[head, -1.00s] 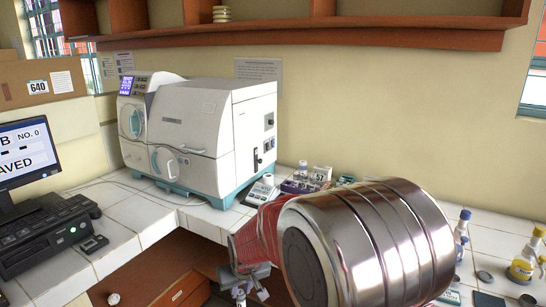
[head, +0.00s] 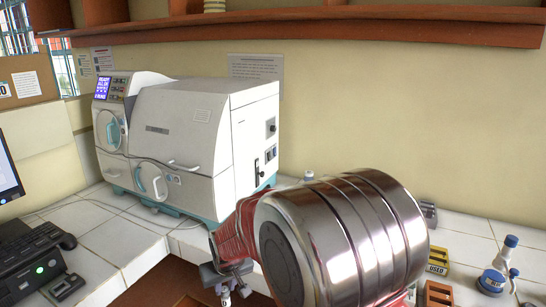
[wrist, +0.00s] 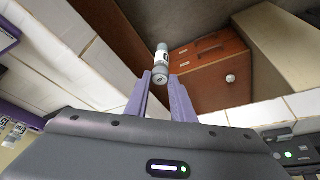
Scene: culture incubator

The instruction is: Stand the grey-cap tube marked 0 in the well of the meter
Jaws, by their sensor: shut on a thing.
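My gripper (wrist: 162,78) is shut on a small tube (wrist: 161,62) with a white label and a dark mark. The tube stands out from between the two fingertips, over the floor space beyond the bench edge in the wrist view. The mark is too small to read surely. In the head view my gripper (head: 230,278) is low, in front of the bench edge, and the tube there is too small to make out clearly.
The white incubator (head: 190,140) stands on the tiled bench at the left. A small capped item (head: 309,176) shows behind my arm. A yellow USED box (head: 437,268) and a blue-capped bottle (head: 497,268) stand at the right. A wooden drawer unit (wrist: 208,70) is below bench level.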

